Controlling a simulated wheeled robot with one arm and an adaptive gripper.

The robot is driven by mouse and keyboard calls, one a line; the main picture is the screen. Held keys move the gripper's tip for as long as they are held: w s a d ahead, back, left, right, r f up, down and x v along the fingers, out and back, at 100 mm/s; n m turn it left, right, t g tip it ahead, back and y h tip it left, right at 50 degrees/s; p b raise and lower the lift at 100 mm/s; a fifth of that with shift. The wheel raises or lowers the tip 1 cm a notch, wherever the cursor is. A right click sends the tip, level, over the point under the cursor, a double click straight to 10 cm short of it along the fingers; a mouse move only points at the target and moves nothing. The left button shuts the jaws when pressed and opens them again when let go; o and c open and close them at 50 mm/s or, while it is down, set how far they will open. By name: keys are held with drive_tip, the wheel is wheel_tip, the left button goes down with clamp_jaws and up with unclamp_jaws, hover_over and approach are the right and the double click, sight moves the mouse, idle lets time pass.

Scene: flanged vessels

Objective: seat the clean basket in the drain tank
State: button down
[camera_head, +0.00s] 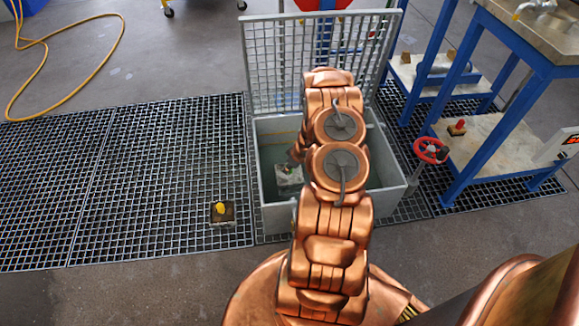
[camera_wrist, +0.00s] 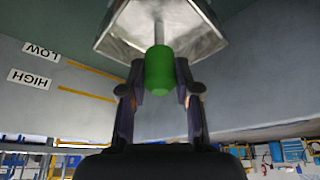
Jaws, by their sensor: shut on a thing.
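The basket (camera_wrist: 120,28) is a grey metal box on a stem with a green handle (camera_wrist: 159,72). My gripper (camera_wrist: 160,80) is shut on that handle, one finger on each side. The wrist picture is upside down, so the basket hangs below the gripper. In the head view the basket (camera_head: 288,175) shows inside the open drain tank (camera_head: 275,217), left of my arm. My arm hides the gripper and part of the tank there. LOW and HIGH labels (camera_wrist: 30,79) with yellow lines mark the tank's inner wall. I cannot tell whether the basket touches its seat.
The tank's grid lid (camera_head: 275,65) stands open behind it. A block with a yellow knob (camera_head: 221,211) sits on the floor grating to the left. A red handwheel (camera_head: 431,151) and a blue-framed bench (camera_head: 475,155) stand to the right. A yellow hose (camera_head: 122,40) lies at the far left.

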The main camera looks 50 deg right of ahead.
sight(290, 172)
drive_tip(key=shift+f, duration=1.95)
drive_tip(key=c, duration=0.7)
unclamp_jaws()
drive_tip(key=shift+f, duration=0.1)
drive_tip(key=shift+c, duration=0.2)
drive_tip(key=v, duration=1.2)
